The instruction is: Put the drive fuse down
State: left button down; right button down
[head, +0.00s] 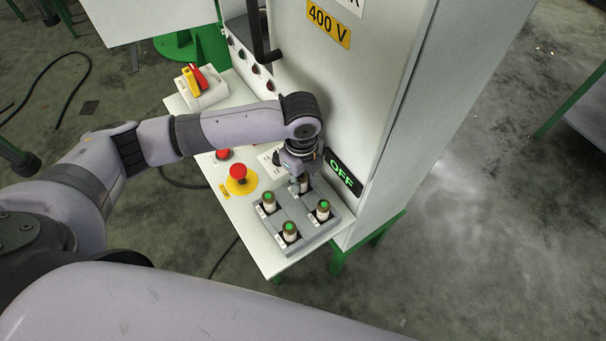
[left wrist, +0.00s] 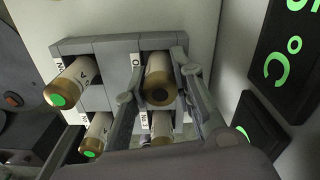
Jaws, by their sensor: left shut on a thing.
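My left gripper (left wrist: 162,105) is shut on a fuse (left wrist: 158,80), a pale tube with brass-coloured ends; the end facing the left wrist camera has a dark centre. In the head view my left gripper (head: 301,172) points down over the back of the grey fuse holder (head: 312,239), with the held fuse (head: 303,184) below it. The held fuse lines up with one slot of the holder; how deep it sits is hidden. Its label cannot be read, so I cannot tell which fuse it is. My right gripper is not in view.
Three green-tipped fuses stand in the holder: left (head: 268,203), front (head: 290,232) and right (head: 323,210). A red button on yellow (head: 238,178) is left of the holder.

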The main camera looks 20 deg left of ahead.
pick_arm(q)
jog(key=c, duration=1.7)
grip_release()
jog(key=o, duration=0.4)
jog(key=shift+c, duration=0.2)
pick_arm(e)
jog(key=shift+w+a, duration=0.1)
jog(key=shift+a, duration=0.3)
pick_arm(q)
notch_tip(320, 180, up, 12)
jog(key=shift+r, duration=0.15)
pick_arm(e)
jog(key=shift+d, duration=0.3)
